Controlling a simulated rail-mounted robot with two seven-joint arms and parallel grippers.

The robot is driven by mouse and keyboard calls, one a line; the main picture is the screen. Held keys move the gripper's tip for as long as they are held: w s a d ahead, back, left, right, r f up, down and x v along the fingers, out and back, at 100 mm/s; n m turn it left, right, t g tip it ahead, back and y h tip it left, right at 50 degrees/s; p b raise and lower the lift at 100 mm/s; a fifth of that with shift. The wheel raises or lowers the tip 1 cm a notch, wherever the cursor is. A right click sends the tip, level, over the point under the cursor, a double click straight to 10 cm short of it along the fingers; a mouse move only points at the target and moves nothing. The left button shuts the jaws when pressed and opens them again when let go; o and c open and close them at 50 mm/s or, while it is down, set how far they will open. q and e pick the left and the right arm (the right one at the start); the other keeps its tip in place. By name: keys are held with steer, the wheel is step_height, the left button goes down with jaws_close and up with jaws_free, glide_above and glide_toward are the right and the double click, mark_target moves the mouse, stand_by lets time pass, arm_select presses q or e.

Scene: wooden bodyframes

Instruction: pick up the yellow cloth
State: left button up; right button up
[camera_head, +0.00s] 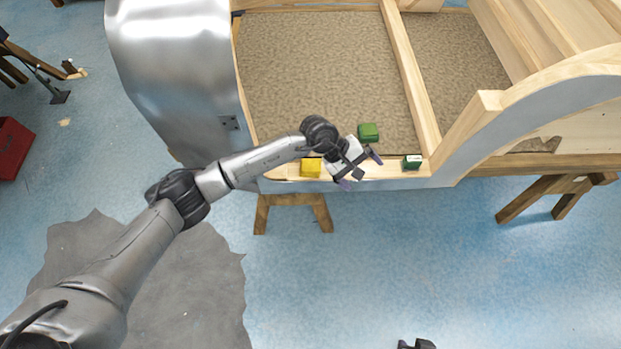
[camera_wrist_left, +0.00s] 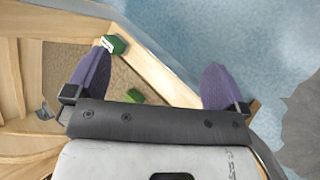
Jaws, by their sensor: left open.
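The yellow cloth (camera_head: 311,167) looks like a small folded square. It lies on the wooden front rail of the bodyframe, at its left part in the head view. My left gripper (camera_head: 360,171) is over the rail, just to the right of the cloth and apart from it. Its purple fingers are spread with nothing between them, as the left wrist view (camera_wrist_left: 158,66) also shows. The yellow cloth does not show in the left wrist view.
A green block-like item (camera_head: 368,132) lies on the brown panel behind my gripper. A green and white one (camera_head: 412,162) sits on the rail to the right. The curved metal body panel (camera_head: 175,70) rises at left. Blue floor (camera_head: 400,260) in front is mostly clear.

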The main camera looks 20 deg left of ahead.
arm_select(q)
steer(key=w+a+f+m+y+b, duration=0.25)
steer(key=w+a+f+y, duration=0.2)
steer(key=a, duration=0.35)
steer(key=m+y+b, duration=0.2)
steer(key=y+b, duration=0.2)
steer(key=b, duration=0.2)
glide_above(311, 166)
steer(key=shift+n+g, duration=0.25)
steer(key=shift+g, duration=0.15)
step_height(311, 166, down, 8)
steer(key=shift+a+r, duration=0.1)
steer(key=shift+r, duration=0.15)
steer(key=shift+f+b, duration=1.35)
steer(key=shift+f, duration=1.65)
steer(key=shift+r, duration=0.1)
arm_select(e)
step_height(311, 166, down, 12)
steer(key=shift+w+f, duration=0.2)
steer(key=shift+f, duration=0.05)
arm_select(q)
steer(key=c, duration=1)
arm_select(e)
steer(key=shift+a, duration=0.2)
arm_select(q)
steer(key=shift+o, duration=0.2)
